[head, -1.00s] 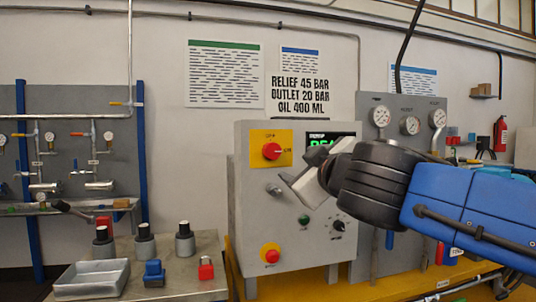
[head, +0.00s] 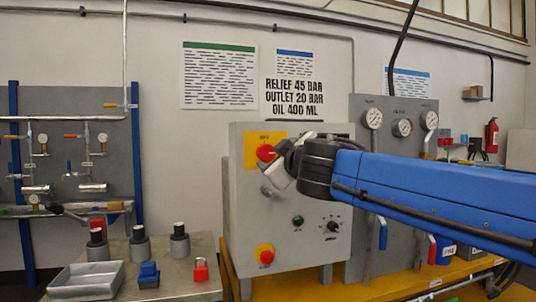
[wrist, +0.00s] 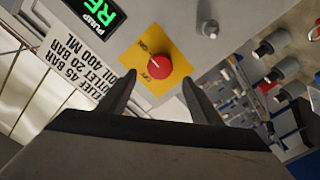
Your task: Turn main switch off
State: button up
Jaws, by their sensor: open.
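The main switch is a red rotary knob (head: 266,152) on a yellow plate (head: 252,142) at the upper left of the grey control box (head: 240,215). In the wrist view the red knob (wrist: 158,66) sits on its yellow plate (wrist: 143,47), with small dark lettering beside it. My gripper (head: 280,158) is just right of the knob in the head view and partly covers the plate. In the wrist view my gripper's fingers (wrist: 160,88) are spread, with the knob framed between and beyond the tips. I cannot tell whether they touch it.
Below the switch are a grey metal knob (head: 267,190), a green button (head: 298,220), a black dial (head: 333,227) and a red button on yellow (head: 265,254). A lit green display (wrist: 98,15) shows in the wrist view. A bench with a tray (head: 88,279) stands left.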

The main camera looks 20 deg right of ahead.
aim_at(267, 152)
jog(key=shift+w, duration=3.5)
jog(key=shift+c, duration=0.7)
jog(key=c, duration=0.9)
